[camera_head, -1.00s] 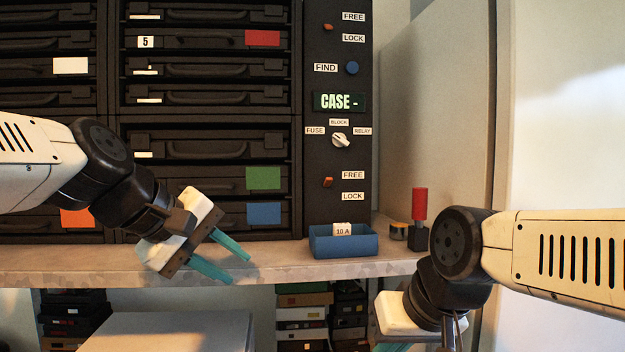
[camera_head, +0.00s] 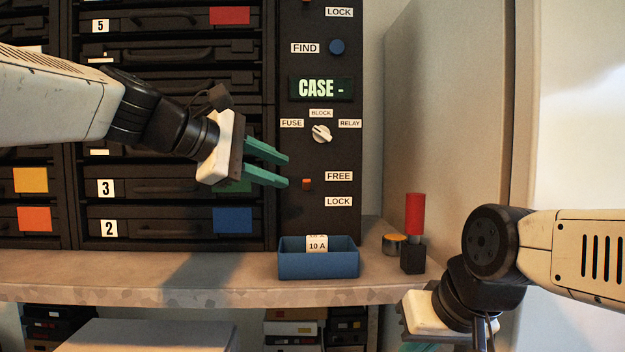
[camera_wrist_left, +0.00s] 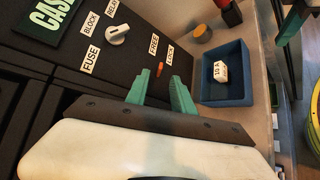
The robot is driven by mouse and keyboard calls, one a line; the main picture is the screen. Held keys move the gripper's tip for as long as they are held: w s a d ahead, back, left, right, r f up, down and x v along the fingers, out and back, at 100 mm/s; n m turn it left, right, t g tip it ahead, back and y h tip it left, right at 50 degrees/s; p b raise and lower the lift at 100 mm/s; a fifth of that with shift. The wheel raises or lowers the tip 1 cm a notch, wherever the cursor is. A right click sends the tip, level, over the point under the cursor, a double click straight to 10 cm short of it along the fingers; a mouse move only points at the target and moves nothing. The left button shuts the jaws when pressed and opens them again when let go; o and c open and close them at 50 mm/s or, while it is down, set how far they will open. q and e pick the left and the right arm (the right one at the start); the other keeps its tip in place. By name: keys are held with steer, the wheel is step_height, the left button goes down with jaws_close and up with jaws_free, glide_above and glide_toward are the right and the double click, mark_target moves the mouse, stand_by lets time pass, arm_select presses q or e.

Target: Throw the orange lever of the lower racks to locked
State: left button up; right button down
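The small orange lever (camera_head: 306,184) of the lower racks sits on the dark control panel, between the FREE label (camera_head: 339,176) and the LOCK label (camera_head: 338,202) in height and to their left. It also shows in the left wrist view (camera_wrist_left: 160,69), beyond the fingertips. My left gripper (camera_head: 287,170) is open and empty, with its green fingers pointing right, just left of the lever. No contact with the lever can be made out. My right gripper (camera_head: 420,346) is low at the right, mostly cut off by the lower picture edge.
A blue bin (camera_head: 318,264) with a 10 A piece stands on the shelf below the panel. A red-topped post (camera_head: 414,215) and a small round tin (camera_head: 394,244) stand to its right. A white selector knob (camera_head: 321,134) sits above the lever.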

mark_target(307, 185)
arm_select(q)
steer(key=x, duration=0.6)
steer(key=shift+w+d+f, duration=0.15)
steer(key=shift+w+d, duration=0.05)
steer(key=shift+d, duration=0.05)
jaws_close()
